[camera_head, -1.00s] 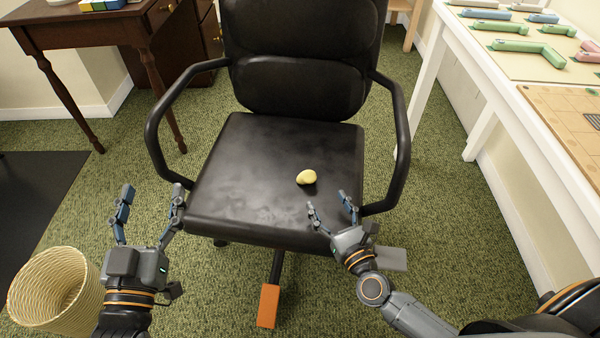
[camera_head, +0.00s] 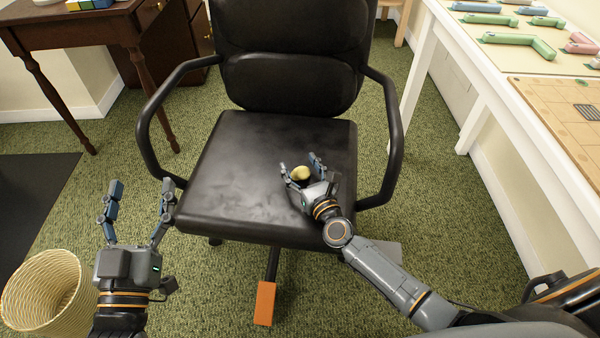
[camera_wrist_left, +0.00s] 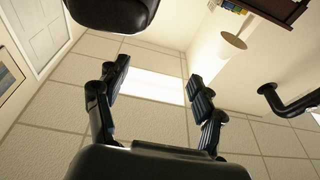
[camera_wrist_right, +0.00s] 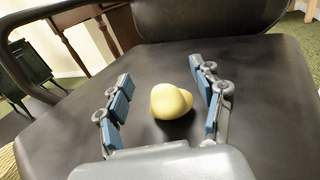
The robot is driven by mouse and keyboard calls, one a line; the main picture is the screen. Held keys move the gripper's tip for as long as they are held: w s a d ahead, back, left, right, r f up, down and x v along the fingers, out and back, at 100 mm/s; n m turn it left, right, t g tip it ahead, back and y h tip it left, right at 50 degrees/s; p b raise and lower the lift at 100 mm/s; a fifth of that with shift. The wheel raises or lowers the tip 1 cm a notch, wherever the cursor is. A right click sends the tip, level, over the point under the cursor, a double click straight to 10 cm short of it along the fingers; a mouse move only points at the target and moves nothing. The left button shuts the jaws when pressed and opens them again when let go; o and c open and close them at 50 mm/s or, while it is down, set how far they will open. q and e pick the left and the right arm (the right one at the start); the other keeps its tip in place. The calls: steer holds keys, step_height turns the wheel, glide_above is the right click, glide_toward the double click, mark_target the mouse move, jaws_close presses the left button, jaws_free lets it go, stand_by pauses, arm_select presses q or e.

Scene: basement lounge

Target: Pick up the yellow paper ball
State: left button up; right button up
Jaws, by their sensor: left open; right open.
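The yellow paper ball (camera_head: 301,173) rests on the seat of the black office chair (camera_head: 235,165). My right gripper (camera_head: 300,168) is open and low over the seat, with its fingers on either side of the ball. In the right wrist view the ball (camera_wrist_right: 171,101) sits between the two open fingers, with a gap on each side. My left gripper (camera_head: 140,195) is open and empty in front of the chair's left side. In the left wrist view its spread fingers (camera_wrist_left: 155,85) have nothing between them.
The chair's armrests (camera_head: 392,150) rise on both sides of the seat. A wicker basket (camera_head: 45,290) stands at the lower left. A white table (camera_head: 480,75) with colored pieces is on the right, and a dark wooden desk (camera_head: 75,30) at the upper left.

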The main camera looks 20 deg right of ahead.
steer(key=c, duration=0.9)
steer(key=shift+o, duration=0.2)
